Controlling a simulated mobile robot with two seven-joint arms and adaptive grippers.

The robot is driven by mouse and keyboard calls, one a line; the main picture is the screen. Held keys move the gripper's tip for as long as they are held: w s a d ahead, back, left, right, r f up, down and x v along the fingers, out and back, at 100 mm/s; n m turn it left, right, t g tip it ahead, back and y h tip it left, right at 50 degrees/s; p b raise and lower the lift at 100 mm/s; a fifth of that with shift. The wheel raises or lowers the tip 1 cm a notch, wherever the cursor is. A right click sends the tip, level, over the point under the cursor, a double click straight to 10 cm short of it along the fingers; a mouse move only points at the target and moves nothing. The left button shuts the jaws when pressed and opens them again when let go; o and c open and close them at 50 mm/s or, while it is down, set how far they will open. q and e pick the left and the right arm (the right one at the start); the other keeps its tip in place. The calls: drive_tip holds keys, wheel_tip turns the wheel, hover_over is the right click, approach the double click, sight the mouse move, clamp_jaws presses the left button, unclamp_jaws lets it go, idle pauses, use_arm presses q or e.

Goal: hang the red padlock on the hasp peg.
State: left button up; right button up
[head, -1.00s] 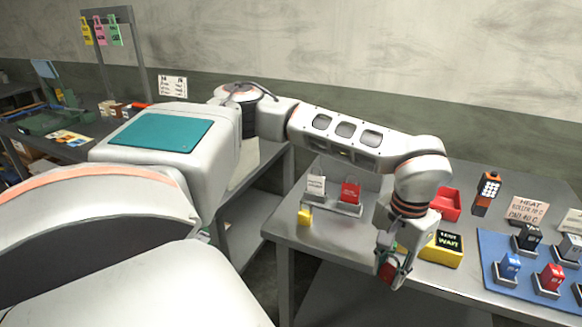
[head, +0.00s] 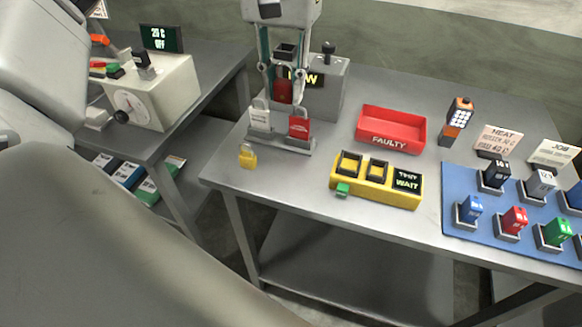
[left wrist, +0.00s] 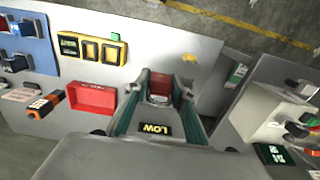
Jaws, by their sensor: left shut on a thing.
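My left gripper (head: 284,95) comes down from above and is shut on the red padlock (head: 284,85), whose red body shows between the fingers under a dark squarish frame. In the left wrist view the gripper (left wrist: 158,92) has the red body (left wrist: 160,83) between its teal-edged fingers. The held padlock is above and behind a small grey stand (head: 280,142). I cannot tell whether it touches anything there. The hasp peg cannot be made out clearly. My right gripper is not in view.
The stand bears a white labelled piece (head: 260,119) and a red labelled piece (head: 299,127). A yellow padlock (head: 247,156) lies front left. A grey box (head: 328,90) with a LOW display stands close behind. The red FAULTY tray (head: 390,144) and yellow tester (head: 375,192) are right.

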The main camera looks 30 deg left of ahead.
use_arm(q)
drive_tip(key=shift+s, duration=0.25)
drive_tip(key=shift+f, duration=0.3)
drive_tip(key=b, duration=0.2)
hover_over(285, 176)
wheel_tip(285, 176, down, 15)
drive_tip(key=shift+r, duration=0.2)
wheel_tip(285, 176, down, 3)
drive_tip(key=shift+s+r, duration=0.1)
drive_tip(key=shift+f, duration=0.8)
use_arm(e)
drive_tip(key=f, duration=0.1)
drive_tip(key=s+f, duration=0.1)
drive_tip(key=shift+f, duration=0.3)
use_arm(q)
drive_tip(key=shift+f, duration=0.1)
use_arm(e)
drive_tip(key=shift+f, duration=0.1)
use_arm(q)
drive_tip(key=shift+f, duration=0.15)
drive_tip(key=o, duration=1.2)
drive_tip(key=shift+c, duration=0.2)
